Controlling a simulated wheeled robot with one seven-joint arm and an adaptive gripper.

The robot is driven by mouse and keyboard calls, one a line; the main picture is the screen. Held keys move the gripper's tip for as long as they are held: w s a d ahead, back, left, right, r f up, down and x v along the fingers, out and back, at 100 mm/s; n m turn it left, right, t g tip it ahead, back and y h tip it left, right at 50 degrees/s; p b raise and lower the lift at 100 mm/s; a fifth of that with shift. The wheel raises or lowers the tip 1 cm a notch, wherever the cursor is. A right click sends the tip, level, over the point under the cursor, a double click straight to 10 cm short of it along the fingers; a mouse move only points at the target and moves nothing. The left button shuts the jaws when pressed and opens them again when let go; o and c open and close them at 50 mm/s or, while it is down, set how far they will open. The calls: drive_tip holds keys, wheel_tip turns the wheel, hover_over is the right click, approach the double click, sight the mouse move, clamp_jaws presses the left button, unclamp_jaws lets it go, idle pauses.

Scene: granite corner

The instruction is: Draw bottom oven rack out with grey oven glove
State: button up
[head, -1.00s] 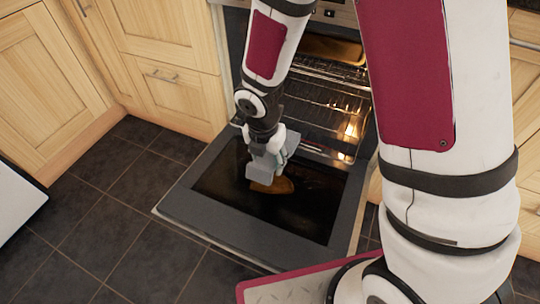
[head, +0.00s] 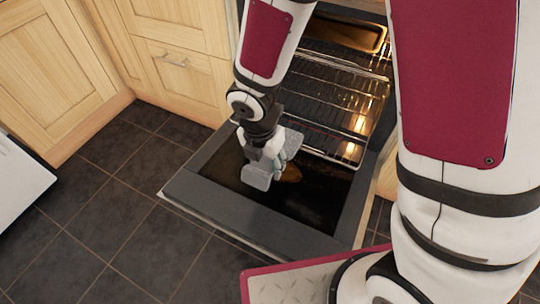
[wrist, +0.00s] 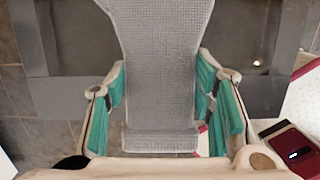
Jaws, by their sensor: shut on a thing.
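The grey oven glove (head: 257,178) is held in my gripper (head: 268,165) over the open oven door. In the wrist view the woven grey glove (wrist: 160,70) lies between the two teal-padded fingers, which are shut on it. The bottom oven rack (head: 335,125) is a wire rack inside the lit oven, its front edge near the door's hinge side. The glove's other end reaches close to the rack's front left corner. I cannot tell whether they touch. The rack's left part is partly hidden by my arm.
The oven door (head: 225,208) is folded down flat with a dark glass panel. An orange-brown patch shows on the glass, perhaps a reflection. A brown tray (head: 362,36) sits higher in the oven. Wooden cabinets (head: 165,80) stand left. Dark floor tiles (head: 125,235) are clear in front.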

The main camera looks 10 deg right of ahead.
sight(260, 168)
drive_tip(key=shift+s+a, duration=0.15)
drive_tip(key=shift+s, duration=0.05)
drive_tip(key=shift+s+a, duration=0.5)
drive_tip(key=shift+s, duration=0.2)
drive_tip(key=shift+s+a, duration=0.45)
drive_tip(key=shift+s, duration=0.2)
drive_tip(key=shift+w+d+r+p, duration=0.1)
drive_tip(key=shift+w+r+p, duration=0.05)
drive_tip(key=shift+r+p, duration=0.8)
drive_tip(key=shift+w+d+r+p, duration=0.1)
drive_tip(key=shift+r+p, duration=0.75)
drive_tip(key=shift+p, duration=0.05)
drive_tip(key=shift+a, duration=0.1)
drive_tip(key=s+a+r, duration=0.3)
drive_tip(key=s+a, duration=0.4)
drive_tip(key=s, duration=0.2)
drive_tip(key=shift+s, duration=0.35)
